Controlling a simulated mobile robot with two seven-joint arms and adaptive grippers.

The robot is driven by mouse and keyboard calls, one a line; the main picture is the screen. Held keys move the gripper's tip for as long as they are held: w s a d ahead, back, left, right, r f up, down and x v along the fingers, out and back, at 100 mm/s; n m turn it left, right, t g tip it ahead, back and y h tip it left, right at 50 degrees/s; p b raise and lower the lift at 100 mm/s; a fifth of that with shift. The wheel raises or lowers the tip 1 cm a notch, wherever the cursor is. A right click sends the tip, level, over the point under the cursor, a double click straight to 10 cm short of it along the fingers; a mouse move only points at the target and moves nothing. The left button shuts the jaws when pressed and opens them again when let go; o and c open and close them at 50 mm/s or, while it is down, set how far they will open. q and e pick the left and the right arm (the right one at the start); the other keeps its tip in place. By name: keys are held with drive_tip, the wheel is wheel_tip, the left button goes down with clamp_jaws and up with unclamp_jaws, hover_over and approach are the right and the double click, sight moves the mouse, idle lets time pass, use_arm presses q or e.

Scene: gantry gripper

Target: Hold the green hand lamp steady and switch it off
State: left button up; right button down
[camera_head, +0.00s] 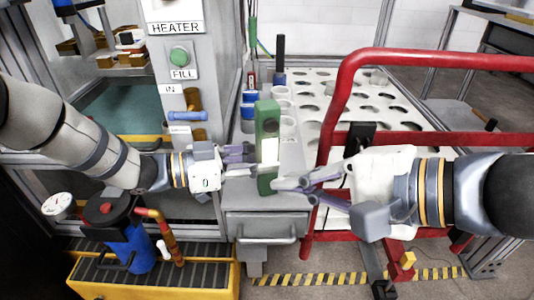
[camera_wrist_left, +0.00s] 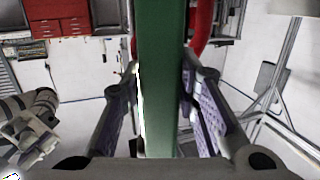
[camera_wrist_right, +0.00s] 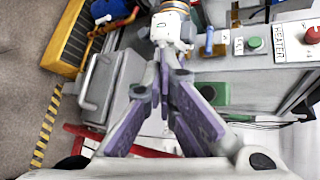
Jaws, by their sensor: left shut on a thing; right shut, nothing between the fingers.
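The green hand lamp (camera_head: 267,118) stands upright in the middle of the head view, with a pale panel on its front. My left gripper (camera_head: 256,160) is shut on the lamp from the left, around its lower half. In the left wrist view the green body (camera_wrist_left: 162,75) runs between the two fingers. My right gripper (camera_head: 282,186) is shut and empty, with its tips close to the lamp's lower right side. I cannot tell whether they touch it. In the right wrist view its fingers hide part of the lamp. The switch is not clearly visible.
A red tubular rail (camera_head: 340,95) stands close to my right wrist. Behind it is a white rack (camera_head: 385,98) with round holes. A grey drawer box (camera_head: 265,222) is below the lamp. The heater panel (camera_head: 178,60) stands behind left, and a yellow-edged tray (camera_head: 150,292) is low left.

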sight(276, 135)
drive_tip(key=w, duration=0.3)
drive_tip(key=w+a+r, duration=0.1)
drive_tip(key=w, duration=0.2)
drive_tip(key=w+a, duration=0.1)
drive_tip(key=w, duration=0.1)
drive_tip(key=shift+w+a+r, duration=0.1)
drive_tip(key=shift+w+r, duration=0.1)
drive_tip(key=shift+w, duration=0.2)
drive_tip(key=shift+w, duration=0.1)
idle(0.9)
drive_tip(key=shift+w+a, duration=0.15)
drive_tip(key=shift+w, duration=0.2)
drive_tip(key=shift+s, duration=0.1)
drive_tip(key=s+d, duration=0.2)
drive_tip(key=s, duration=0.4)
drive_tip(key=shift+s, duration=0.25)
